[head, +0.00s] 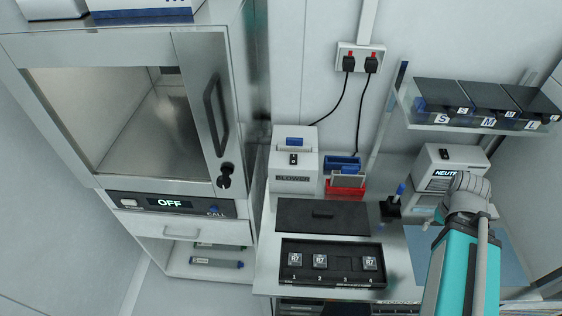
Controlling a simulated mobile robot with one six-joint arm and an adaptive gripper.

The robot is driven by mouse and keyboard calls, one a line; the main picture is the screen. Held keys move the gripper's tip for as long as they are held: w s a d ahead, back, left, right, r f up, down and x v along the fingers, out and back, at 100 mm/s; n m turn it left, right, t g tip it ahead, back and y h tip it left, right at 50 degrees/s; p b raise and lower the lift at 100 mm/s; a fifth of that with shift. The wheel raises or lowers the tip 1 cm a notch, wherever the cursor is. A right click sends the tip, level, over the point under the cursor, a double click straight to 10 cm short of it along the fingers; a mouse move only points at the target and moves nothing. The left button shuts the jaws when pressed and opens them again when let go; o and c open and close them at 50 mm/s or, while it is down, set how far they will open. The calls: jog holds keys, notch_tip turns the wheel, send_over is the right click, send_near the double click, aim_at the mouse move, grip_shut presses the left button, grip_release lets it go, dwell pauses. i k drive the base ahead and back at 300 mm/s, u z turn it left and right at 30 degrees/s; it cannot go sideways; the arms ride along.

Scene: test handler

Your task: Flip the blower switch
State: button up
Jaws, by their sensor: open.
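The blower (282,178) is a white box labelled BLOWER, standing on the steel bench left of centre in the head view. A small black switch (293,159) sits on its front, above the label. I cannot tell which way the switch is set. A blue part (294,141) shows on the blower's top. My arm reaches in at the lower right, well to the right of the blower. My gripper is hidden behind my own arm links, so its jaws do not show.
A black tray (333,277) with several chips and a dark plate (322,216) lie before the blower. A red bin (346,190) and a pen stand (391,206) are to its right. A steel cabinet (182,175) showing OFF is left. A shelf (455,127) holds black-lidded boxes.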

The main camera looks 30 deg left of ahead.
aim_at(293, 157)
jog(key=k, duration=1.4)
jog(key=u, duration=0.85)
jog(key=i, duration=1)
jog(key=z, duration=0.05)
